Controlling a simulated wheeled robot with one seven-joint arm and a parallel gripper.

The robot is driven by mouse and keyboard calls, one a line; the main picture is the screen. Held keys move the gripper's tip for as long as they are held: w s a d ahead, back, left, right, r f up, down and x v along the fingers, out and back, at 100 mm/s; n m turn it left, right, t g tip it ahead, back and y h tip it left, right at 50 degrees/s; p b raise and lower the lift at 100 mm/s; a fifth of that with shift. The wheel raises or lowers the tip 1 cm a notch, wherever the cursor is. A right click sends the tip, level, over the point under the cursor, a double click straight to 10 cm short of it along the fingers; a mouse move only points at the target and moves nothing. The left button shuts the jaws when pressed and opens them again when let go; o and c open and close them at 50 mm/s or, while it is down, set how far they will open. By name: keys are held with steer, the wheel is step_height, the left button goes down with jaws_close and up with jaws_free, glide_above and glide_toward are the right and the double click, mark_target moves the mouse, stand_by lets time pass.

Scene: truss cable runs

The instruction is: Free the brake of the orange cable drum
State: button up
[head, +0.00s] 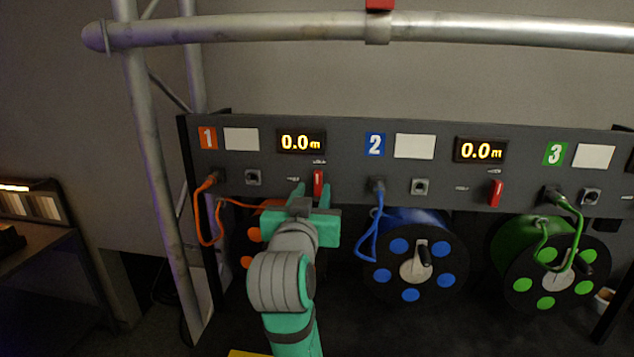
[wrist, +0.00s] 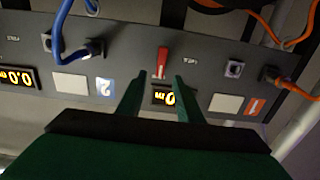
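The orange drum (head: 254,234) sits under panel section 1, mostly hidden behind my arm and gripper. Its red brake lever (head: 318,183) stands upright on the panel below the first display, beneath one small label and right of another; both are too small to read. The lever also shows in the wrist view (wrist: 162,60), where the picture is upside down. My gripper (head: 312,190) is in front of this lever. Its fingers (wrist: 161,78) are open, with the lever in line with the gap between the tips. No clear contact shows.
The orange cable (head: 201,220) hangs from a socket left of my gripper. The blue drum (head: 396,272) with its cable and red lever (head: 495,193) is to the right, the green drum (head: 560,285) farther right. A truss tube (head: 250,30) crosses above the panel.

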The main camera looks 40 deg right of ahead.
mark_target(317, 180)
steer(key=shift+x, duration=3.15)
jaws_close()
